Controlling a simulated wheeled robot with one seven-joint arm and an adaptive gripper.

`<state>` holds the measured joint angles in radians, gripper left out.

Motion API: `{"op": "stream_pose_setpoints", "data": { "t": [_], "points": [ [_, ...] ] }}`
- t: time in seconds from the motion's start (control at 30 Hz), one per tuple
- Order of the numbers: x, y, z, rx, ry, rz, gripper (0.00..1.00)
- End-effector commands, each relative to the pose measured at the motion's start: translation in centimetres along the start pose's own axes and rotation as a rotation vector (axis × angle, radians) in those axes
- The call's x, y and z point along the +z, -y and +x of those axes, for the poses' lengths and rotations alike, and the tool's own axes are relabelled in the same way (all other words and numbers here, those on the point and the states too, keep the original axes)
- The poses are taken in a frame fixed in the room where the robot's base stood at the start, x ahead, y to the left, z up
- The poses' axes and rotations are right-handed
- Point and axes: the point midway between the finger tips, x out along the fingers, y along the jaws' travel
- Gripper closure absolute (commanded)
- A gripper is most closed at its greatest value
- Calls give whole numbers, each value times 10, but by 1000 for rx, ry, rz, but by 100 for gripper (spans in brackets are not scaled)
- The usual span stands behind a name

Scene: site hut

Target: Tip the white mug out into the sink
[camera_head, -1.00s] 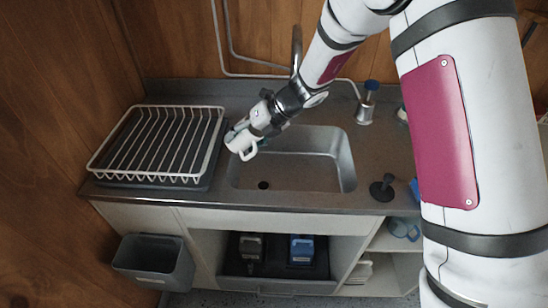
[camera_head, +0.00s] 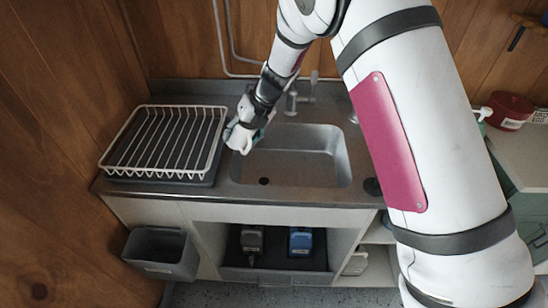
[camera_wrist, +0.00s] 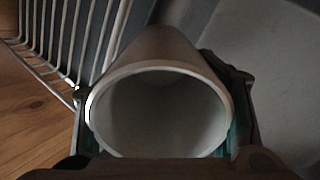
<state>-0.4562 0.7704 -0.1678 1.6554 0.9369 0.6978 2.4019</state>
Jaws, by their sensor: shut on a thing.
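The white mug (camera_head: 240,139) is in my gripper (camera_head: 246,124), held above the left end of the steel sink (camera_head: 318,170), close to the dish rack's right side. In the wrist view the mug's round mouth (camera_wrist: 160,112) faces the camera, with a finger of my gripper (camera_wrist: 160,130) on each side. The inside looks plain grey, and I cannot tell whether anything is in it. The handle is not clear now. The mug's exact tilt is hard to tell in the head view. The sink basin looks empty, with a dark drain.
A white wire dish rack (camera_head: 128,172) on a dark tray stands left of the sink. The tap (camera_head: 291,103) rises behind the sink. A grey bin (camera_head: 160,254) hangs at the cabinet's lower left. A red tin (camera_head: 509,108) sits at far right. My arm hides the counter's right part.

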Motion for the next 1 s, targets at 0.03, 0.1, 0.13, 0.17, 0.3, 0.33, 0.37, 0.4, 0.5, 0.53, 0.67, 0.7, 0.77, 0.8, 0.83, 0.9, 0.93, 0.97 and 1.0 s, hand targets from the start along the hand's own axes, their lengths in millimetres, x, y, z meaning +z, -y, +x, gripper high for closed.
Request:
{"op": "stream_pose_setpoints", "data": {
  "t": [0.03, 0.1, 0.13, 0.17, 0.3, 0.33, 0.37, 0.4, 0.5, 0.53, 0.67, 0.7, 0.77, 0.8, 0.83, 0.9, 0.93, 0.97, 1.0],
  "points": [
    [4, -7, -6, -21, -8, -8, 87],
    [5, -12, -10, -52, -25, -9, 87],
    [6, -13, -12, -66, -33, -9, 87],
    [7, -15, -13, -79, -40, -9, 87],
    [12, -22, -18, -146, -80, -10, 87],
    [12, -22, -17, -162, -89, -10, 87],
    [13, -23, -17, -178, -99, -9, 87],
    [14, -24, -18, -201, -109, -9, 87],
    [16, -28, -18, -257, -142, -11, 87],
    [17, -29, -18, -274, -150, -10, 87],
    [20, -33, -19, -345, -191, -9, 87],
    [20, -33, -20, -364, -200, -7, 87],
    [21, -34, -20, -383, -213, -7, 88],
    [21, -34, -21, -395, -220, -6, 88],
    [21, -35, -22, -402, -223, -6, 88],
    [21, -36, -22, -416, -232, -6, 88],
    [21, -36, -23, -420, -234, -5, 88],
    [22, -36, -23, -424, -236, -5, 88],
    [22, -36, -23, -427, -238, -5, 88]
  ]
}}
